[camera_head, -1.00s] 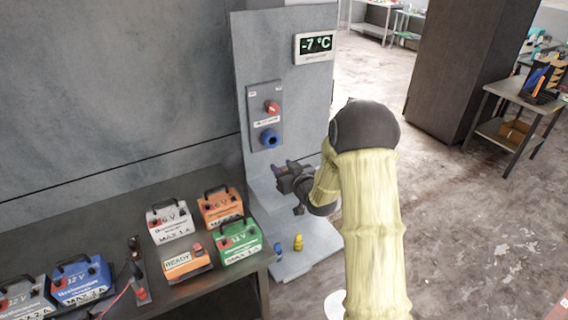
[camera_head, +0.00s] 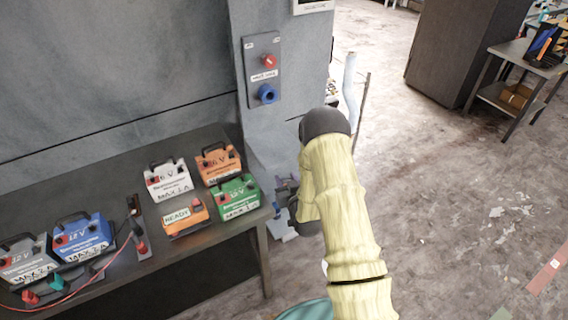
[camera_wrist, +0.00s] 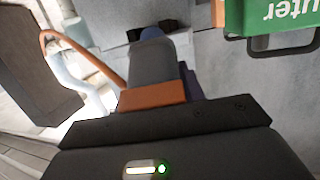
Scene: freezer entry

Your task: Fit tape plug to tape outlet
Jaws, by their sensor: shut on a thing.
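The blue outlet (camera_head: 267,94) sits below a red knob (camera_head: 269,62) on a grey panel on the upright board; its round mouth is empty. My gripper (camera_head: 285,196) is low, beyond the table's right edge, well below the outlet and partly hidden by my arm. It is shut on a blue plug, of which a little blue shows (camera_head: 275,208) in the head view. In the wrist view my gripper (camera_wrist: 152,65) has a grey finger with an orange base, and blue (camera_wrist: 151,33) shows past its tip. Most of the plug is hidden.
The table (camera_head: 255,243) to the left bears several battery boxes, including a green one (camera_head: 238,197) near my gripper, and an orange READY box (camera_head: 182,215). A pale pipe (camera_head: 350,85) stands right of the board (camera_head: 300,60). The floor at right is open.

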